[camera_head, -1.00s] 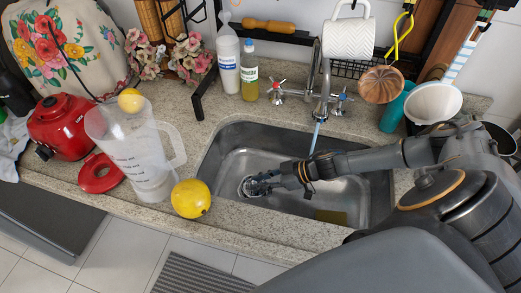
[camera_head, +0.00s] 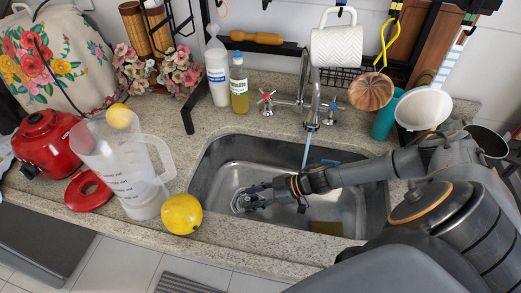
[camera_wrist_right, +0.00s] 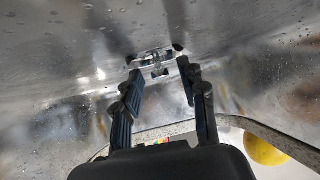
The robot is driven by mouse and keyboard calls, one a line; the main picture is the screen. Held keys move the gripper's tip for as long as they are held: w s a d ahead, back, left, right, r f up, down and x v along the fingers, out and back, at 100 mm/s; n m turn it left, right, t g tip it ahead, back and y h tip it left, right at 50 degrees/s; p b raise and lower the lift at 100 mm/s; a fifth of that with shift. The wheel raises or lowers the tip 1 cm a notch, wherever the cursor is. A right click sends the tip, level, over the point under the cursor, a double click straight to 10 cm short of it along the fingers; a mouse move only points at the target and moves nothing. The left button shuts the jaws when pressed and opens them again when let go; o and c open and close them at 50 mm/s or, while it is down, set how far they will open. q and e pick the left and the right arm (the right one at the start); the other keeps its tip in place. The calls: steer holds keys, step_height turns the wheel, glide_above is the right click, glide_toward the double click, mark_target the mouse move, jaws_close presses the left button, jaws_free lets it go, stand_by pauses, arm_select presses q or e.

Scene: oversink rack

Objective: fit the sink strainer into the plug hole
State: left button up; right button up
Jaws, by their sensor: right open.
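My right gripper (camera_head: 252,197) reaches down into the left part of the steel sink (camera_head: 330,205). Its fingers are apart. A round metal piece (camera_head: 240,203) shows at the fingertips, on the left side of the basin floor; I cannot tell strainer from plug hole rim there. In the right wrist view the open fingers (camera_wrist_right: 157,78) stand on either side of a small shiny metal part (camera_wrist_right: 158,62), just beyond their tips. Whether the fingers touch it cannot be told. The fingers partly hide the spot in the head view. My left gripper is not in view.
A clear jug (camera_head: 125,170) and a yellow fruit (camera_head: 182,214) stand left of the sink. The faucet (camera_head: 314,115) rises behind the basin with water running from it. A yellow-green sponge (camera_head: 327,228) lies at the basin's front. Bottles (camera_head: 239,85) stand behind.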

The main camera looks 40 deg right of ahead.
steer(key=shift+s+d+r, duration=0.2)
steer(key=shift+d, duration=0.1)
steer(key=b+v, duration=0.1)
steer(key=v, duration=0.8)
steer(key=shift+s+d+r, duration=0.2)
steer(key=shift+s, duration=0.05)
steer(key=shift+v, duration=0.75)
steer(key=shift+r, duration=0.15)
